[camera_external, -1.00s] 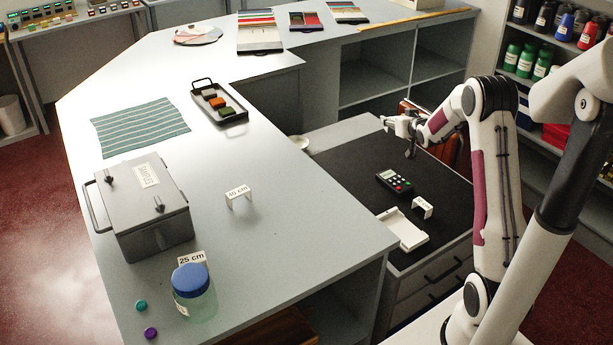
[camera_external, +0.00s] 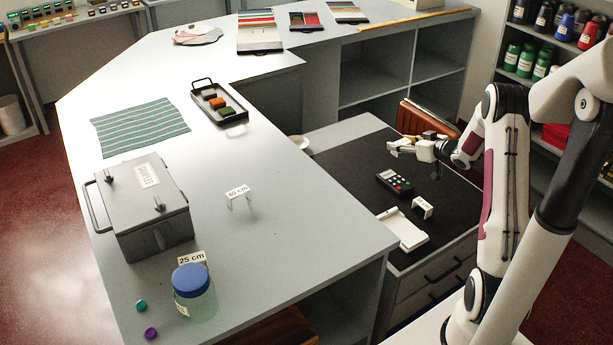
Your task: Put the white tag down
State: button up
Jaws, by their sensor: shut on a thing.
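My gripper (camera_external: 399,149) is above the far part of the black mat (camera_external: 345,160), apart from the mat's surface. It is shut on a small white piece that I take to be the white tag; at this size its outline blends with the pale fingers. A white folded card with small print (camera_external: 422,207) stands on the mat nearer the camera, beside a white tray-like holder (camera_external: 404,230). A black calculator (camera_external: 394,181) lies on the mat between that card and my gripper.
On the grey counter stand a "40 cm" sign (camera_external: 237,191), a "25 cm" sign (camera_external: 191,259), a blue-lidded jar (camera_external: 194,294) and a grey samples box (camera_external: 143,207). A small white dish (camera_external: 299,142) is by the mat's left edge. A brown chair (camera_external: 425,116) is behind my gripper.

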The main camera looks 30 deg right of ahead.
jog(key=s+a+f+n+y, duration=0.2)
jog(key=a, duration=0.3)
jog(key=s+a+f+n+g+y, duration=0.1)
jog(key=a+f+n+y, duration=0.1)
jog(key=a, duration=0.4)
jog(key=shift+s+a+y, duration=0.2)
jog(key=shift+s+y, duration=0.2)
send_over(378, 202)
jog(key=shift+f, duration=3.1)
jog(key=shift+f, duration=0.1)
jog(key=shift+f, duration=1.75)
jog(key=shift+f, duration=0.2)
jog(key=o, duration=0.8)
jog(key=shift+r, duration=0.15)
